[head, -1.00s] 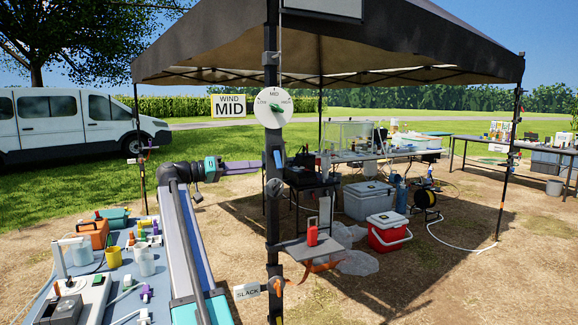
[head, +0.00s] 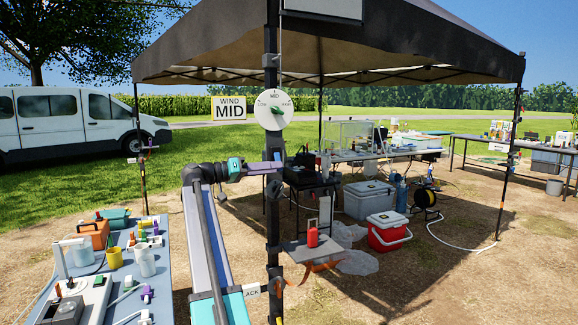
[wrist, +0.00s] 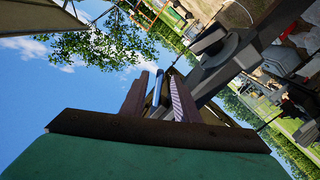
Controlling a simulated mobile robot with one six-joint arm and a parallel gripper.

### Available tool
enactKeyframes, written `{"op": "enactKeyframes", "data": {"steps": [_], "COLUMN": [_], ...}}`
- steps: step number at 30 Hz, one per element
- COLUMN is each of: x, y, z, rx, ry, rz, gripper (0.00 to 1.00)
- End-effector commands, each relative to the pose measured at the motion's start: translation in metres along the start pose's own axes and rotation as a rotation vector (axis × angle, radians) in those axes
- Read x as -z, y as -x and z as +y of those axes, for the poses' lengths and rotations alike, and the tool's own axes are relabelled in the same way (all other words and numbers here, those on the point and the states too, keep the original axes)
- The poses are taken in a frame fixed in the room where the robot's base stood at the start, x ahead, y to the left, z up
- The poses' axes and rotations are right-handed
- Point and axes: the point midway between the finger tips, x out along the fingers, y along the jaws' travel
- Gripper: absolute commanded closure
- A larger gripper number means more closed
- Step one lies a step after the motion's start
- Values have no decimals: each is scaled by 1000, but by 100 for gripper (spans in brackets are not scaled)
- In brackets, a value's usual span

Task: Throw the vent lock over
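A small blue lever on the tent post, which I take to be the vent lock, shows in the wrist view (wrist: 157,88) between the two mauve fingers of my gripper (wrist: 158,98). Gaps show on both sides of the lever, so the fingers are open around it and not closed on it. In the head view my gripper (head: 272,168) reaches the post from the left at lever height, and the lever is mostly hidden there. The round white dial (head: 273,109) with a green knob is above it on the same post.
The dark post (head: 272,215) stands right beside my gripper. Lower on it are a small shelf (head: 311,249) with a red object and a white tag partly covered by my arm. A blue bench (head: 158,262) with sampling gear is at left.

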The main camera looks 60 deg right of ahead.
Motion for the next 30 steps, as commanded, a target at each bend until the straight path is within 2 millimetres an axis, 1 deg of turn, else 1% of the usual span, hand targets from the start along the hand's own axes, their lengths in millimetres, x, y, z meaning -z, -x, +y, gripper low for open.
{"op": "enactKeyframes", "data": {"steps": [1, 6, 13, 19, 27, 28, 30], "x": [0, 1, 1, 0, 0, 0, 0], "y": [-9, -33, -59, -68, -69, -69, -69], "z": [1, 1, 1, 0, 0, 0, 0], "rx": [-2, -2, -1, 0, 1, 0, 0], "ry": [0, 0, -1, -1, -1, -1, -1], "rz": [-2, -2, -1, 0, 0, 0, 0], "gripper": [72, 72, 72, 72, 72, 74, 85]}}
